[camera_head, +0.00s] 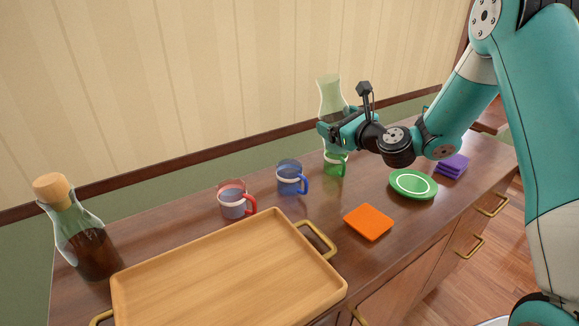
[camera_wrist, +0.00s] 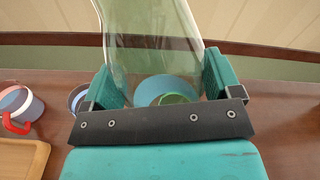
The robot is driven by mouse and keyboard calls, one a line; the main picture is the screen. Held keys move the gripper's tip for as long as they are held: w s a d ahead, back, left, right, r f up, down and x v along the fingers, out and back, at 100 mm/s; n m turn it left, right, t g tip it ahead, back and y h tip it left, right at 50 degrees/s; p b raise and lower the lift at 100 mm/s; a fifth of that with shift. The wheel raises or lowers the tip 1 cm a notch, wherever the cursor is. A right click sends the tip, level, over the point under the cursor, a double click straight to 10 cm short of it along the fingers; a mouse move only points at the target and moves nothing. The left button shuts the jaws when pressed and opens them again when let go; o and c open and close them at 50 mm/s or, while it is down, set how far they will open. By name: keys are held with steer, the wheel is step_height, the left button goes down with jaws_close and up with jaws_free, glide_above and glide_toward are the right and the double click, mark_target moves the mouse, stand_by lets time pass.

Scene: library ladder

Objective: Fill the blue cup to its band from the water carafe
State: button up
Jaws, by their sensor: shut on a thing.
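The blue cup (camera_head: 289,183) stands upright on the sideboard between a red and a green cup, with a pale band and its handle to the right. I cannot tell its water level. My gripper (camera_head: 336,126) is shut on the clear glass carafe (camera_head: 329,92), which looks upright, to the right of and behind the blue cup. In the wrist view the carafe (camera_wrist: 150,45) sits between both fingers, with a bluish round patch low in it that looks like water. Its base is hidden in the head view. The blue cup is partly hidden behind the left finger there (camera_wrist: 76,97).
The red cup (camera_head: 232,203) and green cup (camera_head: 335,168) stand close beside the blue one. A wooden tray (camera_head: 225,275), orange square (camera_head: 368,222), green dish (camera_head: 413,185), purple stack (camera_head: 452,166) and corked bottle of dark liquid (camera_head: 90,250) also occupy the top. The wall is behind.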

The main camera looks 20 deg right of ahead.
steer(key=shift+a+r+n, duration=0.1)
steer(key=shift+r+n, duration=0.1)
steer(key=shift+n, duration=0.9)
steer(key=shift+a+f+n+g+h, duration=0.1)
steer(key=shift+a+n+g+h, duration=0.25)
steer(key=shift+n, duration=0.55)
steer(key=shift+d+r+n+h+p, duration=0.25)
steer(key=shift+d+r+n+p, duration=0.1)
steer(key=shift+r+n, duration=0.25)
steer(key=shift+d+f+n+h+b, duration=0.15)
steer(key=shift+f+n+b, duration=0.1)
steer(key=shift+f+b, duration=0.3)
steer(key=shift+d+f+n+h+b, duration=0.15)
steer(key=shift+f+n+b, duration=0.1)
steer(key=shift+f+b, duration=0.2)
steer(key=shift+r, duration=0.2)
steer(key=shift+f+g, duration=0.15)
steer(key=shift+g, duration=0.1)
steer(key=shift+f+n+b, duration=0.2)
steer(key=shift+n+b, duration=0.1)
steer(key=shift+d+f+n+h+b, duration=0.3)
steer(key=shift+n+b, duration=0.1)
steer(key=shift+n, duration=0.2)
steer(key=shift+d+f+n+b, duration=0.1)
steer(key=shift+f+n+b, duration=0.6)
steer(key=shift+f, duration=0.05)
